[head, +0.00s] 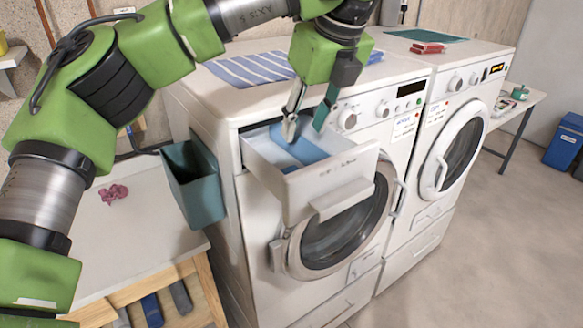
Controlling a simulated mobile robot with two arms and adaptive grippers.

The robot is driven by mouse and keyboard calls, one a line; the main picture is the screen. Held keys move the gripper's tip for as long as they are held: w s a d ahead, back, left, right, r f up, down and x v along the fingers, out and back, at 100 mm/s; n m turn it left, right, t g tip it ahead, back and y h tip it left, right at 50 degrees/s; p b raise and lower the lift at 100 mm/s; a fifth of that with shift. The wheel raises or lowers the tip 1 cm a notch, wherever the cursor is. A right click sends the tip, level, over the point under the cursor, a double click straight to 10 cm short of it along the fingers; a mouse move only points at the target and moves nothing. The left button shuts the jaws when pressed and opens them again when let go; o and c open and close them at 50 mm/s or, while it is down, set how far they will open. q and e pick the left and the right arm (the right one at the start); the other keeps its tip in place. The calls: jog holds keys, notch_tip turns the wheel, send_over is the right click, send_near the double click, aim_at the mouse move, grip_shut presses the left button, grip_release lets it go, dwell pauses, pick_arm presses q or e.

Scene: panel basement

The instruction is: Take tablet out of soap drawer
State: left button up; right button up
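The soap drawer (310,190) is pulled out of the front of the left washing machine (262,230). Blue surfaces (296,150) show inside it. I cannot make out a separate tablet; it may be hidden by the fingers or the drawer wall. My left gripper (306,127) points down at the drawer, with its fingertips apart at the drawer's opening. I see nothing clearly held between them. My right gripper is not in view.
A teal bin (193,187) is at the washer's left side. A white-topped table (145,240) with a pink crumpled item (113,194) stands at the left. A striped cloth (248,69) lies on the washer. A second machine (455,140) adjoins it. The right floor is open.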

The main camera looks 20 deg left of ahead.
aim_at(292, 166)
pick_arm(q)
jog(key=x, duration=0.2)
jog(key=s+p+x, duration=0.1)
jog(key=x, duration=0.2)
jog(key=shift+s+a+f, duration=0.1)
jog(key=shift+f, duration=0.2)
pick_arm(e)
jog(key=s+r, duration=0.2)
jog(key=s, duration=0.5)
pick_arm(q)
jog(key=f+p, duration=0.3)
jog(key=shift+a+p, duration=0.3)
jog(key=shift+p+x, duration=0.35)
jog(key=shift+x, duration=0.6)
jog(key=shift+a+f, duration=0.1)
jog(key=shift+f, duration=0.15)
jog(key=shift+w, duration=0.25)
jog(key=shift+s, duration=0.1)
jog(key=c, duration=0.7)
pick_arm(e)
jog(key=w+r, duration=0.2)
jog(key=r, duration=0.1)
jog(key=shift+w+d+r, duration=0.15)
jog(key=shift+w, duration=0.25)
